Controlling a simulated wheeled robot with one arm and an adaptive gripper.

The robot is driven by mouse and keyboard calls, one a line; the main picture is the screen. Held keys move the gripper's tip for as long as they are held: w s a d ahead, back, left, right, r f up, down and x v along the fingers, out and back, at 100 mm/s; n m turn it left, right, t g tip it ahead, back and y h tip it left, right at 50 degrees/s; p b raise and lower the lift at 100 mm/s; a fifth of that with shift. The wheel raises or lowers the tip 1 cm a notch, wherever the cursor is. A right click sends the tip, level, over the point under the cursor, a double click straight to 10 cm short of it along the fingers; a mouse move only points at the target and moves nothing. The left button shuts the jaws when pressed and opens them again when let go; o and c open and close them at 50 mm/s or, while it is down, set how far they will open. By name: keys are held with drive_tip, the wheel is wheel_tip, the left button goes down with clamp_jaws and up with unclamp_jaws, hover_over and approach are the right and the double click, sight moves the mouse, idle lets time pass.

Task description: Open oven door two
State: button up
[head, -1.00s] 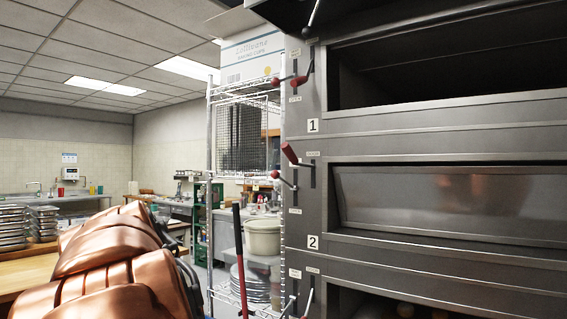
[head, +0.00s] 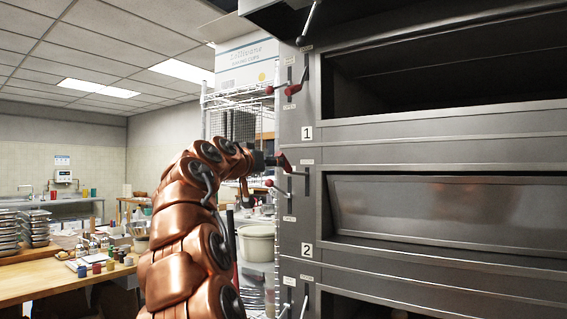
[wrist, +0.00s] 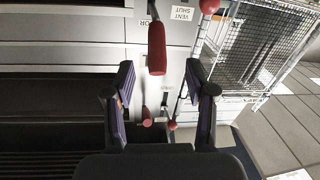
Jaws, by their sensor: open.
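Oven door two (head: 445,205) is a shut, shiny panel in the middle deck, beside the plate marked 2 (head: 307,249). A lever with a thick red grip (head: 284,162) sticks out at the upper left of that door; the grip also shows in the wrist view (wrist: 157,50). My gripper (head: 268,160) is at the lever's left in the head view, close to the red grip. In the wrist view my gripper (wrist: 160,78) is open, with the grip ahead between its two fingers. No contact shows, and nothing is held.
A thinner lever with a red ball (head: 269,183) sits just below the grip. Deck one (head: 445,75) above has a dark open mouth. A wire rack (head: 235,97) stands left of the oven. A wooden table (head: 60,281) with jars and trays is at the left.

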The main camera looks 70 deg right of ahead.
sight(284, 168)
drive_tip(key=shift+s+d+r+p, duration=0.15)
drive_tip(key=shift+d+p, duration=0.45)
drive_tip(key=shift+d, duration=0.75)
drive_tip(key=shift+s+d+p, duration=0.15)
drive_tip(key=shift+d+p, duration=0.5)
drive_tip(key=shift+d, duration=0.75)
drive_tip(key=shift+s+d+r+p, duration=0.15)
drive_tip(key=shift+d+p, duration=0.45)
drive_tip(key=shift+d, duration=0.75)
drive_tip(key=shift+c, duration=0.4)
clamp_jaws()
